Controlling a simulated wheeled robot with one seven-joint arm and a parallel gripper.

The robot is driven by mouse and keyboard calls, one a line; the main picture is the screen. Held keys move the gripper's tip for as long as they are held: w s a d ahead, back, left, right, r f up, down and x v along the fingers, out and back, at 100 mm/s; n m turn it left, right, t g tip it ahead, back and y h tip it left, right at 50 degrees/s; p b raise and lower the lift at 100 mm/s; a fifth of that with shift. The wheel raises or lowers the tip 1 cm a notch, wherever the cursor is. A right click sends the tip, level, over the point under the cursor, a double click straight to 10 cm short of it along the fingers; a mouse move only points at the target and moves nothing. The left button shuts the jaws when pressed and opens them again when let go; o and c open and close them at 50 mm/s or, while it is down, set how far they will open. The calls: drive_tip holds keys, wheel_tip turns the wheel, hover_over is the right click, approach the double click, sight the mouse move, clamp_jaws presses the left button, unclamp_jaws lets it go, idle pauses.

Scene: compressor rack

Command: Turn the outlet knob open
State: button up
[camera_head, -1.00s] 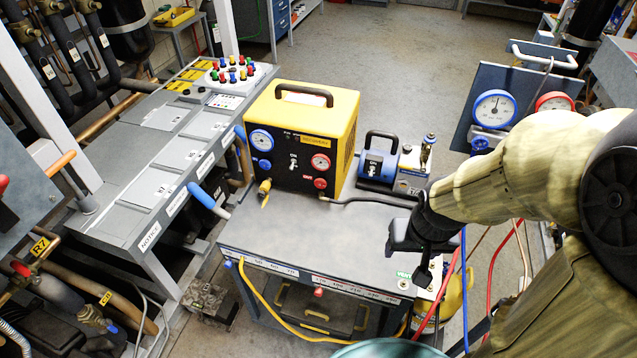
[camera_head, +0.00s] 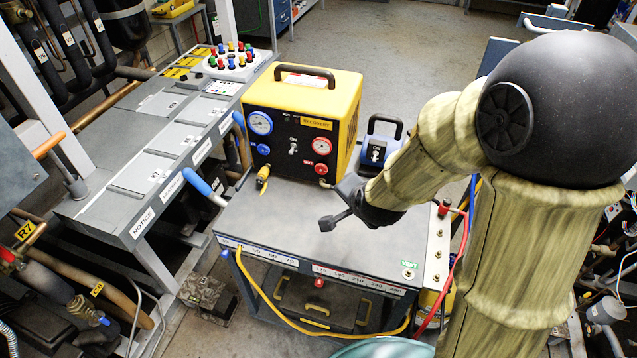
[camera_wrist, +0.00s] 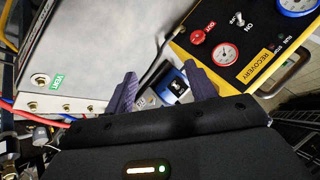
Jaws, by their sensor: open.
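The yellow and black recovery machine (camera_head: 340,95) stands on the cart. The outlet knob (camera_head: 320,170) is the small red knob under the red-rimmed gauge (camera_head: 322,146) on its front panel. In the wrist view the outlet knob (camera_wrist: 197,37) shows near the upper middle, beside a red label and the red-rimmed gauge (camera_wrist: 225,54). My gripper (camera_head: 336,204) is open and empty above the cart top, in front of and a little right of the knob, apart from it. Its two fingers (camera_wrist: 160,72) show in the wrist view with nothing between them. The knob's turned position is too small to tell.
A blue pump (camera_head: 381,145) stands right of the machine, partly behind my arm. A black hose (camera_wrist: 152,72) runs from the machine by the knob. A yellow-handled valve (camera_head: 263,176) sits at the panel's lower left. The cart top (camera_head: 270,220) in front is mostly clear.

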drive_tip(key=w+a+f+m+t+b, duration=0.5)
drive_tip(key=a+f+m+t+b, duration=0.15)
drive_tip(key=a+m, duration=0.55)
drive_tip(key=s+f+m+t+h+b, duration=0.1)
drive_tip(key=m+h+b, duration=0.1)
drive_tip(key=m, duration=0.3)
drive_tip(key=s+f+m+t+h+b, duration=0.1)
drive_tip(key=s+m+h+b, duration=0.1)
drive_tip(key=m, duration=0.4)
drive_tip(key=s+f+m+t+h+b, duration=0.1)
drive_tip(key=s+m+h+b, duration=0.1)
drive_tip(key=m, duration=0.3)
drive_tip(key=shift+a+f+b, duration=0.15)
drive_tip(key=shift+a+b, duration=0.15)
drive_tip(key=shift+a, duration=0.1)
drive_tip(key=shift+w, duration=0.15)
drive_tip(key=p, duration=0.3)
approach(321, 170)
drive_tip(key=x, duration=0.8)
drive_tip(key=shift+w+a, duration=0.1)
